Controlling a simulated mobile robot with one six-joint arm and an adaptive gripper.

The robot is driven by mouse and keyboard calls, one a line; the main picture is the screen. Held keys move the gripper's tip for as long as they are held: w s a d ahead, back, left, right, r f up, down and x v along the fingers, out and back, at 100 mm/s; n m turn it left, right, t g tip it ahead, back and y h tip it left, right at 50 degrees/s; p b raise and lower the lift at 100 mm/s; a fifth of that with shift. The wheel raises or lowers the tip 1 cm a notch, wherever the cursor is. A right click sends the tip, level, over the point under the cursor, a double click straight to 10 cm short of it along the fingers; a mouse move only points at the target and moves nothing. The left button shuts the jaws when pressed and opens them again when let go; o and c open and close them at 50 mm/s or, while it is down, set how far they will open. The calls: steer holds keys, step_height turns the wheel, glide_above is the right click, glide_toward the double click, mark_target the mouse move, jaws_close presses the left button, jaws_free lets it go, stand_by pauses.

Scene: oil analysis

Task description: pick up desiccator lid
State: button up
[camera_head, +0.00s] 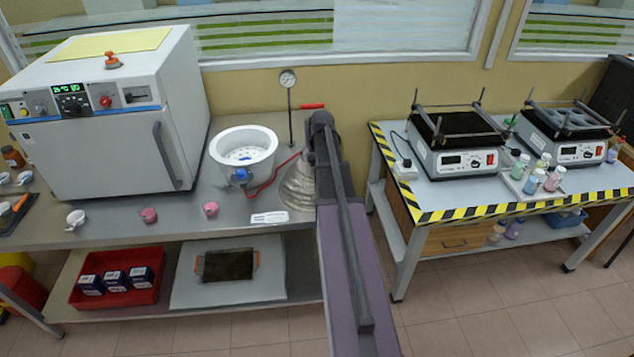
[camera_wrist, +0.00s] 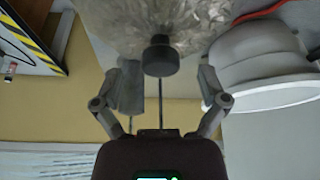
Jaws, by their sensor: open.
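The desiccator lid (camera_head: 298,190) is a clear, greyish glass dome on the steel bench, partly hidden behind my arm in the head view. In the wrist view the lid (camera_wrist: 130,25) fills the top middle, and its dark knob (camera_wrist: 160,57) points toward my gripper. My gripper (camera_wrist: 168,78) is open, with one finger on each side of the knob and visible gaps between. Nothing is held. The white desiccator base (camera_head: 228,140) stands open to the left of the lid, with a perforated plate inside. My fingers are not clear in the head view.
A pressure gauge (camera_head: 288,79) on a thin stem and a red hose (camera_head: 276,176) are close to the lid. A white oven (camera_head: 110,120) stands left of the base. A striped-edge table (camera_head: 440,198) with two shakers stands to the right, across a gap.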

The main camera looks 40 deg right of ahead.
steer(key=shift+b+x, duration=0.95)
steer(key=shift+x, duration=0.4)
jaws_close()
